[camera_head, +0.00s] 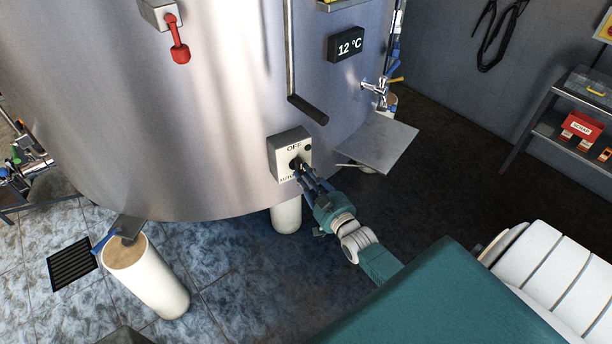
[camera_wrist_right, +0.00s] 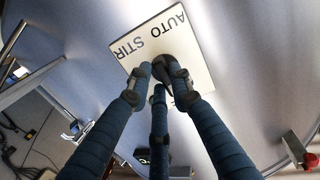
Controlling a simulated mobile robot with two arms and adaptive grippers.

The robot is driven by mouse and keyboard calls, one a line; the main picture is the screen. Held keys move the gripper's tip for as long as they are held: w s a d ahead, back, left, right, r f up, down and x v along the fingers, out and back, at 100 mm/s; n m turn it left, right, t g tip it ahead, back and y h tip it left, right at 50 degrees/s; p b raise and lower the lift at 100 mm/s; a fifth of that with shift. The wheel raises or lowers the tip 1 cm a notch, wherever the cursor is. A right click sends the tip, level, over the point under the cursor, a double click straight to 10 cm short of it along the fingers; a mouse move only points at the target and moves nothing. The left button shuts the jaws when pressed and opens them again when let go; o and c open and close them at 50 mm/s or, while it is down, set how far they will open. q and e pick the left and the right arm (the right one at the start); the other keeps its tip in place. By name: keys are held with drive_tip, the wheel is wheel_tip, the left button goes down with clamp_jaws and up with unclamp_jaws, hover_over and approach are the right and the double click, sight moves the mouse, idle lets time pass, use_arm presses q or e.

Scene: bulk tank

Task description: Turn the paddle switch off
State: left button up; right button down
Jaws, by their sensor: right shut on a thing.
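In the right wrist view the same plate (camera_wrist_right: 191,45) shows the words AUTO STIR. My right gripper (camera_head: 299,170) is at the front of the box, its fingers closed around the dark paddle. In the right wrist view my gripper (camera_wrist_right: 162,80) has its fingertips gathered on the paddle (camera_wrist_right: 163,61). The fingers hide most of the paddle, so I cannot tell where it points. My left gripper is not in view.
The curved steel tank (camera_head: 200,110) fills the upper left. A red-handled lever (camera_head: 179,45), a 12 °C display (camera_head: 346,45), a bent bar (camera_head: 306,108) and a tap (camera_head: 377,87) are on it. A grey shelf plate (camera_head: 380,142) juts out right of the box. Tank legs (camera_head: 160,280) stand below.

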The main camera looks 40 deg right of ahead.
drive_tip(key=c, duration=1.5)
unclamp_jaws()
drive_tip(key=shift+c, duration=0.2)
drive_tip(key=s+a, duration=0.1)
drive_tip(key=s, duration=1.1)
drive_tip(key=shift+r, duration=0.15)
